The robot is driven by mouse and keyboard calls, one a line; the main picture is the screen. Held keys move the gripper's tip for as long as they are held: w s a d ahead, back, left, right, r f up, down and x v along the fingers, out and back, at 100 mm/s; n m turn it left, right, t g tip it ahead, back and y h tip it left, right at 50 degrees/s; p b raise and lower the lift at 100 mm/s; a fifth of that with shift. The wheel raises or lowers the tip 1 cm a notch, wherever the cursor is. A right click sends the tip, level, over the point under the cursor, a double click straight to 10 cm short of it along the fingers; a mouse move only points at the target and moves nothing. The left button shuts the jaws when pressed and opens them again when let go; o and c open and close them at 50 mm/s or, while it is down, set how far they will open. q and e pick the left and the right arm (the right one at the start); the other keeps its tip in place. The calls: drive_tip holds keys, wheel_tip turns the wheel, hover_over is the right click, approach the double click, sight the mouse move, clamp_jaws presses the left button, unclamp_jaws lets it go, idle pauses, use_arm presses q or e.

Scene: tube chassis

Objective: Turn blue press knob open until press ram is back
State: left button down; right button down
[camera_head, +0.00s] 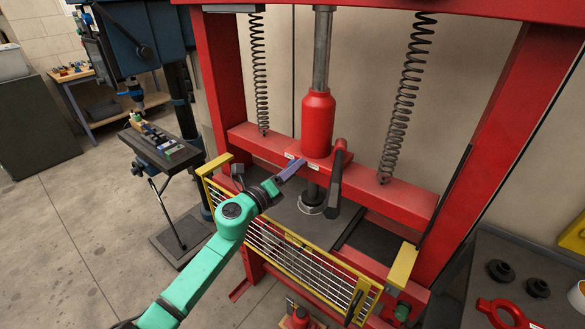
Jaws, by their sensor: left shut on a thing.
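The red hydraulic press stands in front of me, with a red cylinder (317,118) on its crossbeam (365,183). A blue-violet bar, which looks like the blue press knob (292,169), sticks out at the front of the crossbeam, left of the cylinder base. My left gripper (279,181) is shut on its near end, its fingers small and partly hidden. The dark press ram (311,192) shows below the crossbeam, its foot close to the grey bed plate; I cannot tell whether they touch. My right gripper is not in view.
A yellow-framed mesh guard (290,250) lies below my left forearm. A dark red-topped lever (337,175) stands right of the ram. Coil springs (399,110) hang on both sides. A drill press (140,45) stands left; a dark bench (520,265) with round parts stands right.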

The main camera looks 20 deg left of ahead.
use_arm(q)
drive_tip(key=c, duration=0.6)
unclamp_jaws()
drive_tip(key=shift+s+d+f, duration=0.1)
drive_tip(key=shift+d+f, duration=0.05)
drive_tip(key=shift+f, duration=0.25)
drive_tip(key=shift+o, duration=0.8)
drive_tip(key=shift+r, duration=0.25)
drive_tip(key=b+v, duration=0.4)
drive_tip(key=v, duration=1)
drive_tip(key=shift+s+a, duration=0.25)
